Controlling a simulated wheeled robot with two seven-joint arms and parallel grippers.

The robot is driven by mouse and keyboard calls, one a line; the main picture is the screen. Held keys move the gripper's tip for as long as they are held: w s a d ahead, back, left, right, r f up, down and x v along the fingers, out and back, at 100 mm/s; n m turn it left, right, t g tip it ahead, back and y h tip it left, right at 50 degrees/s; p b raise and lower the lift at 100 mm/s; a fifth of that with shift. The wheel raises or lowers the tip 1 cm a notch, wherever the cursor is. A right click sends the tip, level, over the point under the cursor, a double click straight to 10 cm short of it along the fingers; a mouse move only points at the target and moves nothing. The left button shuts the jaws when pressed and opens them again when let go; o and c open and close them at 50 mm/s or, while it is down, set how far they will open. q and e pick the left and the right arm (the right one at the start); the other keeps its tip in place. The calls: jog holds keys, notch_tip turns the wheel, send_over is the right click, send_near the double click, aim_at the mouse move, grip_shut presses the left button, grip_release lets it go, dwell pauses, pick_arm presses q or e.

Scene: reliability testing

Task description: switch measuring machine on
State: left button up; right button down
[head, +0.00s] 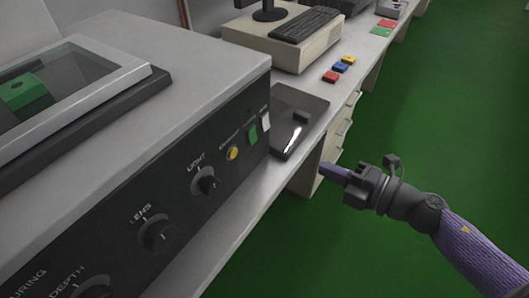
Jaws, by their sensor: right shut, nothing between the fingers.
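The measuring machine (170,90) is a large grey box with a dark front panel that fills the left of the head view. Its panel carries black knobs labelled light (204,184) and lens (158,234), with part of a depth knob (95,288) at the bottom edge. Toward the panel's right end are a yellow round button (232,153), a green switch (252,134) and a white switch (265,119). My right gripper (326,169) is shut and empty, pointing left, apart from the panel and to the right of the bench edge. My left gripper is out of view.
A dark flat tray-like plate (313,108) lies on the bench just beyond the machine. Farther back are a beige computer with a keyboard (304,24), and red, yellow and blue blocks (330,76). Open green floor (450,120) lies to the right of the bench.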

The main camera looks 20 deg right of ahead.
jog(key=shift+s+a+r+n, duration=0.1)
jog(key=shift+a+r+n, duration=0.25)
jog(key=shift+r+n, duration=0.05)
send_near(254, 141)
jog(key=x, duration=0.7)
jog(key=shift+b, duration=0.3)
jog(key=shift+a, duration=0.1)
jog(key=shift+w, duration=0.2)
jog(key=shift+f, duration=0.1)
